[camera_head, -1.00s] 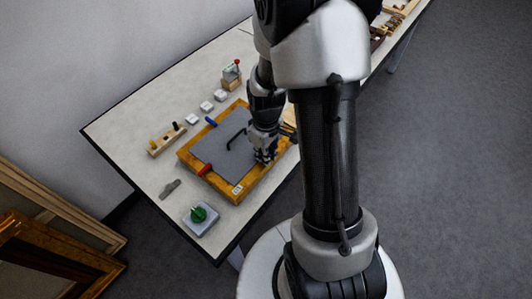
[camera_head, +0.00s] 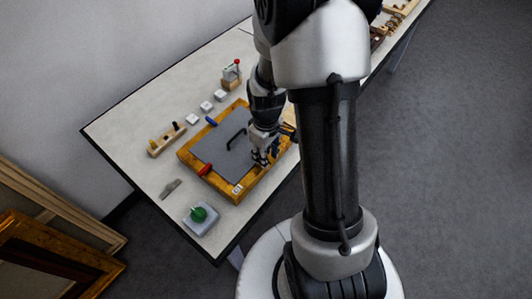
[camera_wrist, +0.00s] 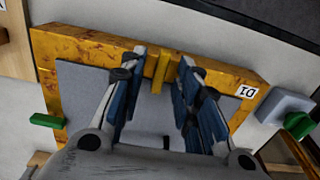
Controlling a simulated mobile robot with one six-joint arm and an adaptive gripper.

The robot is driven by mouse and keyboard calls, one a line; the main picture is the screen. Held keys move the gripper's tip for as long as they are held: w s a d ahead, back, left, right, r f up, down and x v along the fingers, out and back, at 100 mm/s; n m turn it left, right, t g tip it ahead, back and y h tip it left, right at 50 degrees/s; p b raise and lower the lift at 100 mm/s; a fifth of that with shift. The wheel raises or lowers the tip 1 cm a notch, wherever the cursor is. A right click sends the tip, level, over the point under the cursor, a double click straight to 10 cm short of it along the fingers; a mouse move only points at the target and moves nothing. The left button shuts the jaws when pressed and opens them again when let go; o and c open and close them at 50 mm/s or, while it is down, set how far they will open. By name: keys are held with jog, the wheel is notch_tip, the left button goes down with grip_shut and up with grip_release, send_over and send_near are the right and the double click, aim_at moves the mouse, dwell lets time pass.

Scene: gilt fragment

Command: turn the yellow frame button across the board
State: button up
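The picture frame (camera_head: 219,186) lies flat on the table, a gold rectangle around a grey board (camera_head: 213,150) with a black handle (camera_head: 236,138). In the wrist view, the yellow button (camera_wrist: 157,78) sits on the frame's side (camera_wrist: 90,52), its end pointing inward at the board's edge. My gripper (camera_wrist: 163,62) is open, with one blue-padded finger on each side of the yellow button; gaps show between fingers and button. In the head view my gripper (camera_head: 263,160) is over the frame's right side and hides the yellow button.
A blue button (camera_head: 211,121), a red button (camera_head: 205,170) and a green button (camera_wrist: 47,120) sit on the frame. A green knob on a grey block (camera_head: 201,217), a wooden peg rack (camera_head: 166,139), small white blocks (camera_head: 206,106) and a red-topped stand (camera_head: 231,76) are nearby.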

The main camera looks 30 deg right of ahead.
notch_tip(320, 180, up, 12)
dwell(0.6)
dwell(0.4)
jog(key=s+a+r+m+t, duration=0.4)
jog(key=s+a+r, duration=0.6)
jog(key=s+r, duration=0.4)
jog(key=shift+a+t, duration=0.25)
jog(key=shift+t, duration=0.05)
